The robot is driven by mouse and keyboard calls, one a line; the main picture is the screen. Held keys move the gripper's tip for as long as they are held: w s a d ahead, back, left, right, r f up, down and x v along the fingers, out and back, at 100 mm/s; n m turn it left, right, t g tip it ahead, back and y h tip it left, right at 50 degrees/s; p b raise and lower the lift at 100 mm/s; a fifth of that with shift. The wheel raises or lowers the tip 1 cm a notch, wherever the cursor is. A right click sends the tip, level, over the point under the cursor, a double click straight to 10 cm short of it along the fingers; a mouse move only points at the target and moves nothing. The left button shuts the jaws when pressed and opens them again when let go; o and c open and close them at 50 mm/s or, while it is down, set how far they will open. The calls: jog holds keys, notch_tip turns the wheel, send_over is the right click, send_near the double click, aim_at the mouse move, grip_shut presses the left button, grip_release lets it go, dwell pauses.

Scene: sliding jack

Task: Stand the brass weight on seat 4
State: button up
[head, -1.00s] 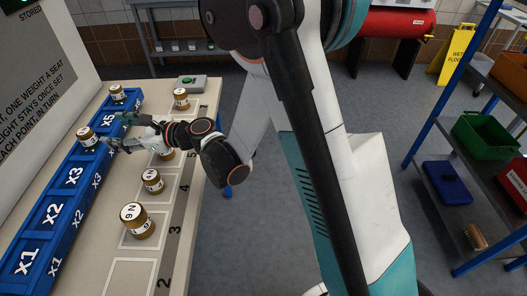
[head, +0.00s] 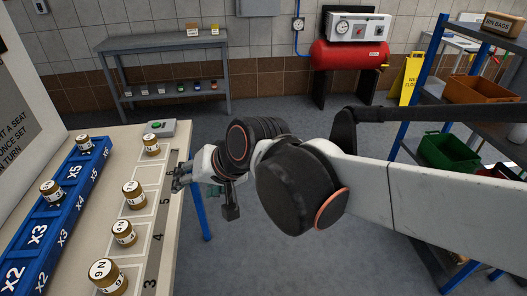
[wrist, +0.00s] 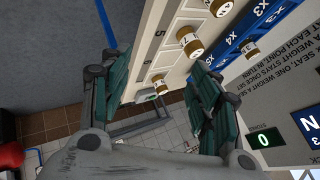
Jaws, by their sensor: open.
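In the head view one weight (head: 124,232) is beside number 4, one (head: 133,194) beside 5 and one (head: 108,275) beside 3. Another (head: 152,144) stands at the far end of the row. Two more are on the blue rail (head: 38,235): one (head: 51,190) midway and one (head: 84,143) at the far end. My gripper (head: 180,178) is at the table's right edge, apart from the weights. In the wrist view my gripper (wrist: 156,75) is open and empty; a weight (wrist: 160,84) shows beyond its fingers.
A grey-green box (head: 160,128) sits at the table's far end. A sign board and a green display reading 0 (wrist: 264,139) flank the rail. A grey bench (head: 165,45) stands at the back. A blue-posted shelf (head: 425,75) with bins is right. Floor between is open.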

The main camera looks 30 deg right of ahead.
jog(key=s+d+f+n+h, duration=0.1)
jog(key=s+d+n+h, duration=0.2)
jog(key=s+d, duration=0.5)
jog(key=shift+s+d+f+n+g+h, duration=0.15)
jog(key=shift+d+f+n+g+h, duration=0.2)
jog(key=shift+n, duration=0.45)
